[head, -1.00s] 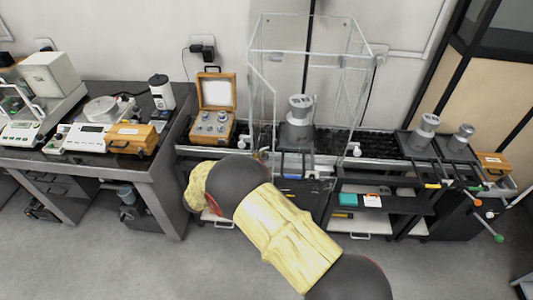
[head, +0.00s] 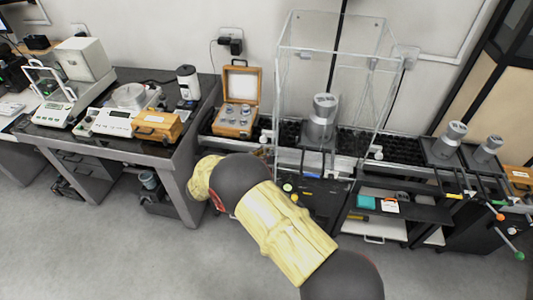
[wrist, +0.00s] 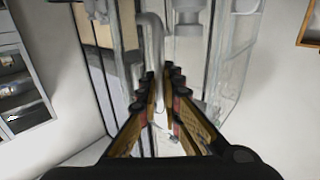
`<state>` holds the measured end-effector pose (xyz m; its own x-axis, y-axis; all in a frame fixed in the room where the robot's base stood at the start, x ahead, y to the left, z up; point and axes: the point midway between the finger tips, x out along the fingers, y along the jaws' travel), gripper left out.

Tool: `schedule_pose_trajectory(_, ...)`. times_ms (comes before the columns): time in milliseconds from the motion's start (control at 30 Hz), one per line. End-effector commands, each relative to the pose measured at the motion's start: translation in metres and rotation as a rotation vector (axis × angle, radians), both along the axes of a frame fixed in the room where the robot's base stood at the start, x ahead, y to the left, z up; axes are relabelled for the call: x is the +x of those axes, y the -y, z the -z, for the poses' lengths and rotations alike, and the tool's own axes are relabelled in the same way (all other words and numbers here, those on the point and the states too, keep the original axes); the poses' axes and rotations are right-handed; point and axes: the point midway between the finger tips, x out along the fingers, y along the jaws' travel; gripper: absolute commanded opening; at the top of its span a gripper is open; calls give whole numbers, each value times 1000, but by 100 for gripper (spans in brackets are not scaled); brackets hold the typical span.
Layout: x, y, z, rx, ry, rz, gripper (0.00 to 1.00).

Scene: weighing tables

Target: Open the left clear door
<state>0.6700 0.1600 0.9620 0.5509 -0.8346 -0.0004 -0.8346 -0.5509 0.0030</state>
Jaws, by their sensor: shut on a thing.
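The clear case (head: 330,57) stands at the middle back, with a grey metal weight (head: 322,118) inside it. The left clear door (head: 277,88) is at its front left; seen nearly along its edge, it is hard to tell from the case's post. My arm hides my gripper in the head view. In the wrist view my gripper (wrist: 165,88) has its fingers close together around a small pale part, which I take for the door's handle. The fingers hide most of it. Clear panels and metal frame edges show beyond the fingertips.
An open wooden box of weights (head: 237,112) stands just left of the case. Balances and a closed wooden box (head: 157,126) are on the dark left table (head: 150,152). Two more metal weights (head: 447,138) stand to the right. The grey floor in front is free.

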Motion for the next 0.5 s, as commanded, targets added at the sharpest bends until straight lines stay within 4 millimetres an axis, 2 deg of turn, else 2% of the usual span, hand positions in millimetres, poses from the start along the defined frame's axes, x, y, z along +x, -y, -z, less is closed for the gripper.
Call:
schedule_pose_trajectory(100, -1, 0, 1, -2, -3, 0, 0)
schedule_pose_trajectory(133, -1, 0, 1, -2, -3, 1, 7)
schedule_pose_trajectory(267, -1, 0, 1, -2, -3, 0, 15)
schedule_pose_trajectory(500, 0, 0, 1, -1, -1, 0, 15)
